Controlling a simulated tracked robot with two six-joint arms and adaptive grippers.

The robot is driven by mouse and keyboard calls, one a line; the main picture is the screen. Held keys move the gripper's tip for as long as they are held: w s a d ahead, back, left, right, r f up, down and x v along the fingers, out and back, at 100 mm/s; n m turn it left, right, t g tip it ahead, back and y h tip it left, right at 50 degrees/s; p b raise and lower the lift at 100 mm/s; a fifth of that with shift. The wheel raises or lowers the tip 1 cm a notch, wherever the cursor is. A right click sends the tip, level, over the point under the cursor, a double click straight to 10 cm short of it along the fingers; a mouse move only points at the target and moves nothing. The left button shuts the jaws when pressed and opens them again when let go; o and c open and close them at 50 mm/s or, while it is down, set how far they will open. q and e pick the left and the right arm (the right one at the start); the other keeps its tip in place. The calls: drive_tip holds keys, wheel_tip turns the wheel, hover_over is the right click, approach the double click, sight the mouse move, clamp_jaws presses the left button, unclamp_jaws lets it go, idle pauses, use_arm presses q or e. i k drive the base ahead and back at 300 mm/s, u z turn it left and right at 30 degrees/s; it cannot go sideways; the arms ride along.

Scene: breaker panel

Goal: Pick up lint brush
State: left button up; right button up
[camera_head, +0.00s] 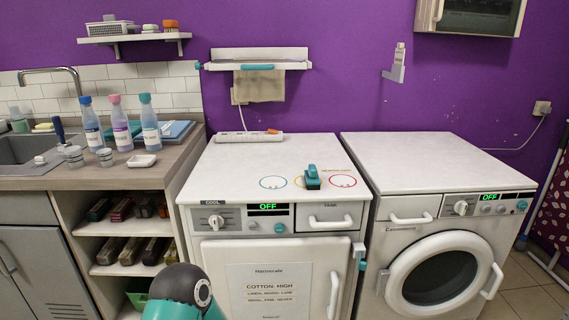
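A small teal-topped block with a dark base (312,180), which looks like the lint brush, sits on the white top of the left machine (235,165). It stands near the front edge, between coloured rings printed on that top, close to the red ring (343,181). Nothing touches it from above. A rounded dark and teal part of my own arm shows at the bottom, in front of the left machine. Neither gripper's fingers are in view.
A power strip (248,136) lies at the back of the left machine's top. Bottles (121,122) and small jars stand on the counter (65,183) at left. The right machine's top (430,160) is bare. A wall rack with a cloth (259,86) hangs above.

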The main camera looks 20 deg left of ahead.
sight(311, 176)
drive_tip(key=u, duration=0.4)
drive_tip(key=i, duration=1)
drive_tip(key=u, duration=0.75)
drive_tip(key=k, duration=0.55)
drive_tip(key=z, duration=5.6)
drive_tip(key=k, duration=0.6)
drive_tip(key=u, duration=5.8)
